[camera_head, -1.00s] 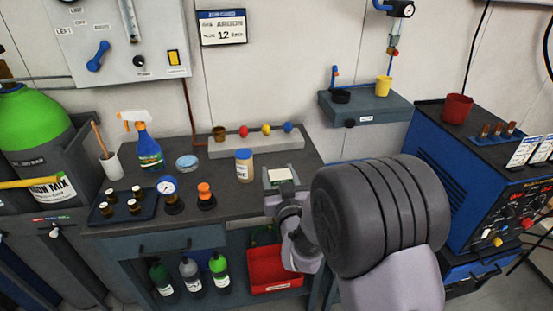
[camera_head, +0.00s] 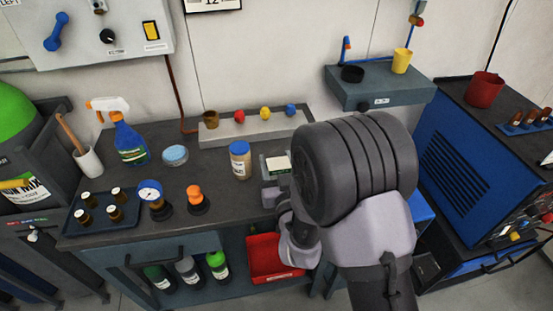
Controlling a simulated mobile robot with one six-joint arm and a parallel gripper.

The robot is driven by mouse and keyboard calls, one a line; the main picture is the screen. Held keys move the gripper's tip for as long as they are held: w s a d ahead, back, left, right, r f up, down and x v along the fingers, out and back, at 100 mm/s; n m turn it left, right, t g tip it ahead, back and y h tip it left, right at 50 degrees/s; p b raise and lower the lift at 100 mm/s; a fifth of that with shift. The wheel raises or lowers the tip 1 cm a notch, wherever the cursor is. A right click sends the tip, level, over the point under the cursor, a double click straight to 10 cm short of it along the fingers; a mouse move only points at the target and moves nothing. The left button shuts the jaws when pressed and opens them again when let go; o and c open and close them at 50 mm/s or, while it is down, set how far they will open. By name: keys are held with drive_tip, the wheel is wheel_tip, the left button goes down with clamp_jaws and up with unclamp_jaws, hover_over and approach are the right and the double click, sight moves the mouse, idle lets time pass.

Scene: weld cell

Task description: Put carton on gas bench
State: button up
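The gas bench (camera_head: 215,218) is a dark-topped bench with teal-grey sides, across the left and middle of the view. A small grey-green, box-like thing with a pale top patch (camera_head: 277,166) is at its right part; I cannot tell whether this is the carton. No other thing reads clearly as a carton. My gripper (camera_head: 271,194) is just in front of that box-like thing, low over the bench's right side. My arm's thick dark joint hides much of the area to its right. The fingers are too small and covered to show whether they are open or hold something.
A blue-lidded jar (camera_head: 240,161) stands left of my gripper. An orange-topped fitting (camera_head: 197,199), a gauge (camera_head: 153,197), a tray of small bottles (camera_head: 75,221) and a spray bottle (camera_head: 129,142) stand farther left. A raised ledge (camera_head: 255,129) runs behind. Bare top shows in front of the jar.

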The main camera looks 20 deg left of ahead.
drive_tip(key=o, duration=1.4)
drive_tip(key=shift+o, duration=0.2)
